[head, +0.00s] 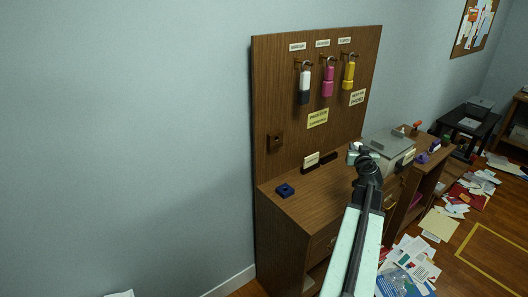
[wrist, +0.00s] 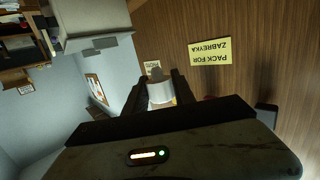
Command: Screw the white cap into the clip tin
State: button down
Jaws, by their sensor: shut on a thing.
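My gripper (wrist: 160,86) is shut on a small white cylinder, the white cap (wrist: 159,94), in the wrist view. A grey tip (wrist: 155,74) shows just beyond the cap; I cannot tell what it belongs to. In the head view my gripper (head: 360,155) is above the wooden bench, in front of a grey box, and its jaws are too small to read there. I cannot make out the clip tin for certain in either view.
A wooden board (head: 275,100) stands behind the bench (head: 310,205), with white, pink (head: 328,82) and yellow (head: 349,74) padlock-like items hanging on it. The grey box (head: 388,148) stands right. Papers (head: 410,262) litter the floor.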

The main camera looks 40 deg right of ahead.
aim_at(347, 194)
notch_tip(347, 194, down, 22)
jog(key=b, duration=1.9)
jog(key=shift+r+b, duration=0.25)
jog(key=shift+b, duration=0.1)
jog(key=c, duration=1)
grip_release()
jog(key=shift+r, duration=0.1)
jog(key=shift+c, duration=0.2)
jog(key=shift+a, duration=0.1)
